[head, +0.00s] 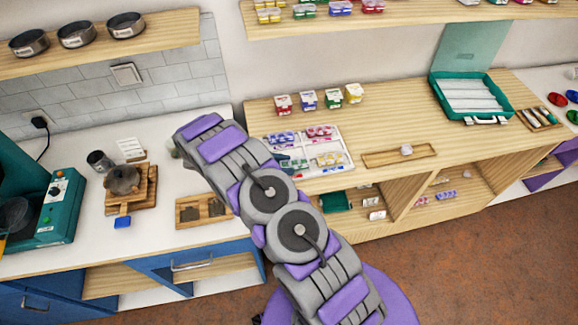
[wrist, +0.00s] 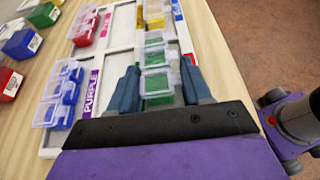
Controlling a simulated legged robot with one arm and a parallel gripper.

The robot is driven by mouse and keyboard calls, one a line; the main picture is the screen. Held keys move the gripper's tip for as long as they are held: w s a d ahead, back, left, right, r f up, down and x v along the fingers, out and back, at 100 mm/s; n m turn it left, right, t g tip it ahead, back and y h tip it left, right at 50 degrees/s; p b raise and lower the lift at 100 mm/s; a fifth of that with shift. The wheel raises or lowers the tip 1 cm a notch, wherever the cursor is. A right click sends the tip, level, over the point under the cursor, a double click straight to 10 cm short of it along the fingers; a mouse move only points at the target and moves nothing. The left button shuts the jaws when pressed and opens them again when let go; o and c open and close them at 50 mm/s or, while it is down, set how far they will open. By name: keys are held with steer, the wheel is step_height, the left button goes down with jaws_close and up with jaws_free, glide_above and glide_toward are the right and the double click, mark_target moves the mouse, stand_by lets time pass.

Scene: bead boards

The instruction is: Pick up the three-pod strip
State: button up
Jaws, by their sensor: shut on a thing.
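A strip of clear-lidded green pods (wrist: 156,82) lies between the two blue-grey fingers of my gripper (wrist: 160,66) in the wrist view. The fingers are shut on it from both sides, and its near end is partly hidden by the gripper body. It is over the white sorting tray (wrist: 113,48); I cannot tell if it touches the tray floor. In the head view the tray (head: 345,160) stands on the wooden counter, and my arm hides most of the gripper.
Yellow pods (wrist: 153,13) lie just beyond the green ones. Blue-purple pods (wrist: 62,95) and red pods (wrist: 86,25) are on the tray's left side. Small coloured boxes (head: 306,101) stand behind the tray. A shallow wooden tray (head: 378,160) lies to its right.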

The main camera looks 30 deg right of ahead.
steer(key=shift+w+a, duration=0.1)
steer(key=shift+a, duration=0.1)
steer(key=shift+a+r, duration=0.1)
steer(key=shift+r, duration=0.5)
step_height(320, 180, up, 3)
steer(key=shift+f+p, duration=0.2)
steer(key=shift+p, duration=0.15)
steer(key=s+d+r, duration=0.1)
steer(key=s+d, duration=0.8)
steer(key=s, duration=0.5)
step_height(320, 180, up, 6)
steer(key=n+t, duration=0.5)
steer(key=t, duration=0.1)
glide_above(300, 162)
steer(key=w+a+r+n+t+y+b, duration=0.1)
steer(key=w+a+r+n+t, duration=0.35)
steer(key=w+r, duration=0.25)
steer(key=w+a+r+n+t+y+b, duration=0.1)
steer(key=w+a+r+n+t+y, duration=0.1)
steer(key=a+r, duration=0.5)
steer(key=w+a+r+n+t+y, duration=0.2)
steer(key=a+r+n+t+y, duration=0.2)
steer(key=a+r+n+y, duration=0.2)
steer(key=shift+a+r+b, duration=0.35)
steer(key=shift+a+r, duration=0.25)
steer(key=shift+a, duration=0.4)
